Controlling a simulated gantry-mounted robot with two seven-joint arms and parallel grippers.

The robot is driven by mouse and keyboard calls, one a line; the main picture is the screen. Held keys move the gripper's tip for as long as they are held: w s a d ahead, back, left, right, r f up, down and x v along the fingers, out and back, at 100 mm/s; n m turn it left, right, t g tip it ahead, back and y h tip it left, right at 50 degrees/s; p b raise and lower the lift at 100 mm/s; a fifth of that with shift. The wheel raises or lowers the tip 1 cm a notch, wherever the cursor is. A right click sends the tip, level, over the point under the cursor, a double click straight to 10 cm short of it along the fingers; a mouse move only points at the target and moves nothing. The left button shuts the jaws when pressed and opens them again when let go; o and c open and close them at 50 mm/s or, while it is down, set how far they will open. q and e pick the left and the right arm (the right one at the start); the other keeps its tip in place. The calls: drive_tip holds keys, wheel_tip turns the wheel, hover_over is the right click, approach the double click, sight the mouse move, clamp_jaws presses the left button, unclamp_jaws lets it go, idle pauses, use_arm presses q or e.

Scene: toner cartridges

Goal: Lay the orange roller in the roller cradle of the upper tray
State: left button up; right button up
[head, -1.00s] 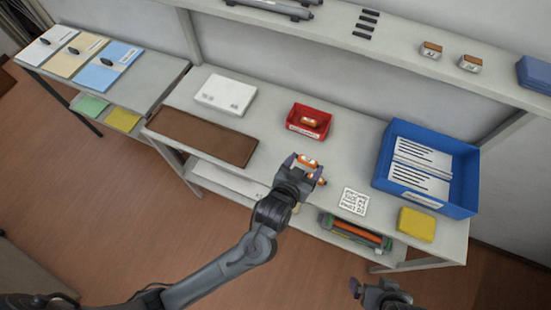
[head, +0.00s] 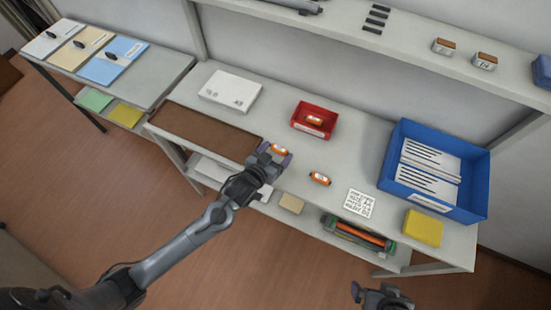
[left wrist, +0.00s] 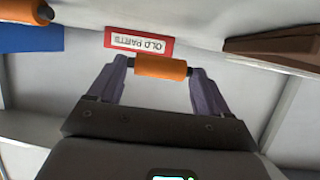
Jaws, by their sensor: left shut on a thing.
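My left gripper (head: 273,155) is shut on an orange roller (head: 280,150) with dark ends, above the front of the table near the brown mat. In the left wrist view the held roller (left wrist: 160,67) lies crosswise between the two fingertips. A second orange roller (head: 320,179) lies on the table to the right of the gripper. My right gripper (head: 368,294) is at the bottom edge, small and partly cut off. I cannot make out the roller cradle.
A brown mat (head: 205,131) and a white box (head: 230,91) are on the table's left. A blue bin (head: 440,201) with white items, a printed card (head: 359,203) and a yellow block (head: 423,228) are right. A green-ended unit (head: 340,228) sits on the shelf below.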

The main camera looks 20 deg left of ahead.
sight(276, 160)
use_arm(q)
wheel_tip(276, 160, down, 2)
drive_tip(key=shift+f, duration=0.65)
drive_tip(key=shift+f, duration=0.1)
drive_tip(key=shift+f, duration=0.15)
drive_tip(key=o, duration=1)
drive_tip(key=shift+c, duration=0.2)
